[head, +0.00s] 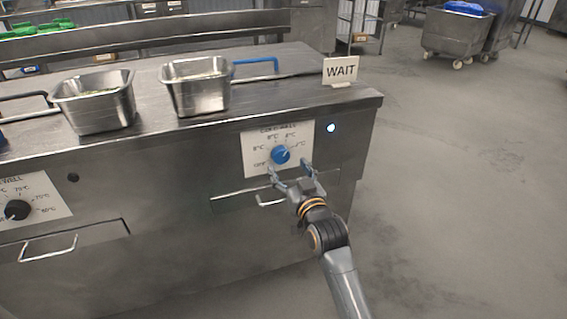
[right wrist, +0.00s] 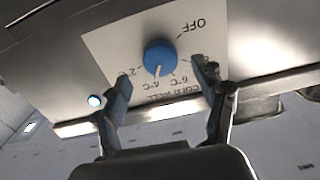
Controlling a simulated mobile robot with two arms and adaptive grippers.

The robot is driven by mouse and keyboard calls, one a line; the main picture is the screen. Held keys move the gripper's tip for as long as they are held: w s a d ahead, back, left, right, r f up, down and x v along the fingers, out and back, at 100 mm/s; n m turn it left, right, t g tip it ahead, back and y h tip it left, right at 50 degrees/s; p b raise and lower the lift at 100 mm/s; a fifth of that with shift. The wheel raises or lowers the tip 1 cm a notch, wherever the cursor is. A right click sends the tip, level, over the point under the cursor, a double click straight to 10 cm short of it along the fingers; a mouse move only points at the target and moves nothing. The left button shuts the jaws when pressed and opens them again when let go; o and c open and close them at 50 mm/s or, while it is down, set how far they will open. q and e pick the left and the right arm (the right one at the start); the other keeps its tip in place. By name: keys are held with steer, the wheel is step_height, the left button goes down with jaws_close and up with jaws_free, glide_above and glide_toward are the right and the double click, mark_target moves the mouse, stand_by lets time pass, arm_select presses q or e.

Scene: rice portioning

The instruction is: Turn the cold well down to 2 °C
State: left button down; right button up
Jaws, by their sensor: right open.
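The blue cold well knob (head: 281,155) sits on a white dial plate (head: 252,150) on the steel counter's front. In the right wrist view the knob (right wrist: 160,56) shows upside down with OFF, 6 °C, 4 °C and 2 °C marks around it. Its white pointer line appears to point at 4 °C. My right gripper (head: 291,167) is open just in front of and below the knob. In the wrist view its fingers (right wrist: 163,78) are spread on either side of the knob, with no clear contact. My left gripper is not in view.
A lit indicator (head: 331,128) is right of the plate. A black knob (head: 17,210) is on the left panel. Two steel pans (head: 97,118) (head: 200,98) and a WAIT sign (head: 341,71) stand on the counter. A drawer handle (head: 270,202) is below.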

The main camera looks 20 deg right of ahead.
mark_target(282, 158)
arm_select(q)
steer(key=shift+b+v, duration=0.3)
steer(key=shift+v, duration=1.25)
arm_select(e)
steer(key=shift+w+a, duration=0.1)
steer(key=shift+w, duration=2.05)
steer(key=shift+c, duration=0.4)
steer(key=c, duration=1.1)
